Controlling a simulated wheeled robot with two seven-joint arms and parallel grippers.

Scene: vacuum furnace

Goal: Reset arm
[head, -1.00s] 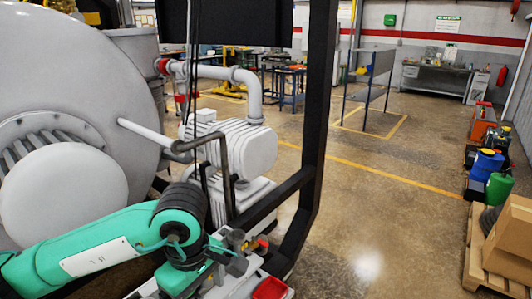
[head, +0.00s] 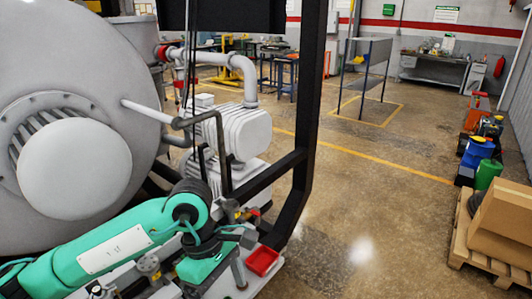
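My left arm comes in from the lower left, green with dark joints. It bends at a dark joint near the picture's lower middle. My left gripper (head: 244,238) is small and partly mixed with the fittings behind it, so I cannot tell whether its fingers are open or shut. No held object can be made out. My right gripper is out of view.
The grey furnace (head: 75,168) fills the left, beside a ribbed pump (head: 236,132). A black frame post (head: 305,120) stands close by. A red tray (head: 262,261) lies near my gripper. Cardboard boxes (head: 508,222) stand at right. The middle floor is clear.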

